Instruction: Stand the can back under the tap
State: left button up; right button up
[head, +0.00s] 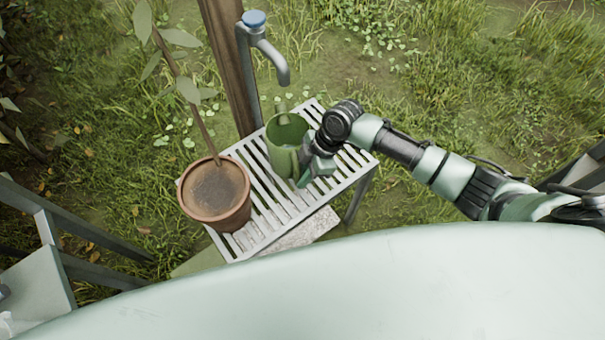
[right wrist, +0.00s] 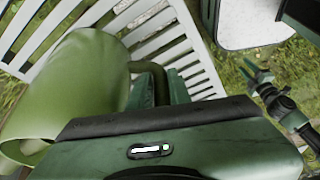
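The green can (head: 286,162) is upright at the slatted bench, its mouth just below the tap's outlet in the head view. I cannot tell whether its base touches the slats. The grey tap (head: 272,52) with a blue cap is on a wooden post. My right gripper (head: 306,172) is at the can's right side. In the right wrist view the can (right wrist: 85,85) fills the left, and its handle (right wrist: 152,72) runs between my closed fingers. My left gripper (right wrist: 258,78) shows small in the right wrist view, its fingers apart and empty; it is outside the head view.
A terracotta pot (head: 218,215) with a plant stands on the left of the white slatted bench (head: 262,225). The wooden post (head: 228,65) rises behind. A pale slab (head: 305,232) lies below the bench. Grass surrounds it.

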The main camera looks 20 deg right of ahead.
jog(key=shift+o, duration=1.4)
jog(key=v, duration=1.2)
jog(key=shift+r, duration=0.25)
